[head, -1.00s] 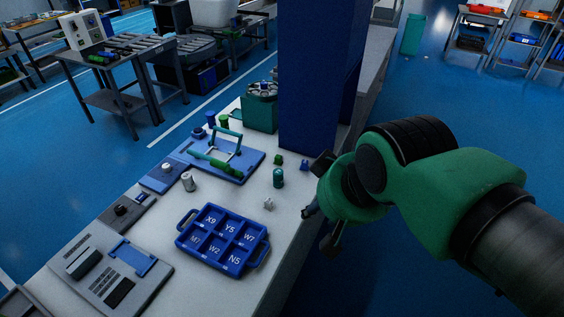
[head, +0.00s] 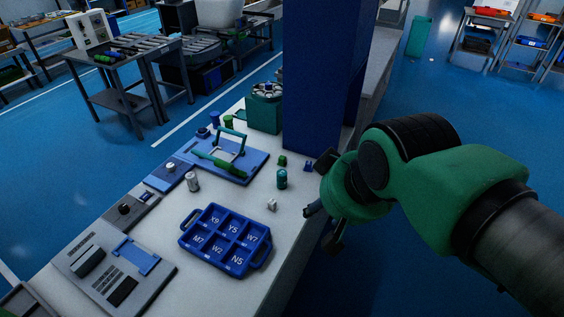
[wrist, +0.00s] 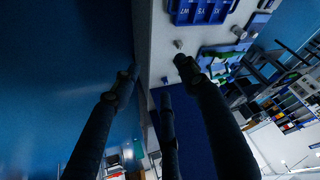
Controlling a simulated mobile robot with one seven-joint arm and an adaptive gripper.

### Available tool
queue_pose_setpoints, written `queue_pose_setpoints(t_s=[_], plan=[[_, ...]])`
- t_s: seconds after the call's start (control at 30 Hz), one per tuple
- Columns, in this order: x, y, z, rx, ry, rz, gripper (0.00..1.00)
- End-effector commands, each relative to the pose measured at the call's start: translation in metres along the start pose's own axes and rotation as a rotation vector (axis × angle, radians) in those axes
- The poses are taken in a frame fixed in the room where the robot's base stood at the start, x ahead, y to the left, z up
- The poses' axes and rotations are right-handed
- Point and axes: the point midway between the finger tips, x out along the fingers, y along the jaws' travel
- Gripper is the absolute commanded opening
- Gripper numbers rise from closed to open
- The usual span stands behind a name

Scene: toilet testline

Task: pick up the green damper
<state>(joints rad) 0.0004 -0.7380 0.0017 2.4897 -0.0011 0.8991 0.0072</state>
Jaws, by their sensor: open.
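A small green part (head: 282,160) stands on the white bench near the blue column. A teal-green cylinder (head: 282,180) with a darker top stands upright just in front of it. Which of the two is the green damper I cannot tell for sure. My gripper (head: 322,228) is beyond the bench's right edge, to the right of and apart from both parts. It is partly hidden by my wrist. In the wrist view my gripper (wrist: 158,72) has its dark fingers spread with nothing between them, and the bench edge lies beyond them.
A blue tray (head: 183,238) with labelled compartments sits at the front of the bench. A blue fixture (head: 244,174) with a green handle stands behind it. Small white (head: 271,204) and blue (head: 308,166) parts lie nearby. The blue column (head: 318,75) rises behind. Open floor lies right.

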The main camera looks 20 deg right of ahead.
Motion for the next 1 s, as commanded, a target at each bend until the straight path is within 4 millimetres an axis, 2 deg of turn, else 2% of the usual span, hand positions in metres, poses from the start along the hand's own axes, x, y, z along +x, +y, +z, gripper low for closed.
queue_pose_setpoints(t_s=[0.17,0.47,0.77,1.0], plan=[[0.000,0.002,-0.022,0.023,-0.015,0.005,0.44],[0.010,0.007,-0.087,0.100,-0.057,0.021,0.44],[0.036,0.013,-0.158,0.185,-0.099,0.042,0.44],[0.067,0.019,-0.210,0.252,-0.131,0.060,0.44]])
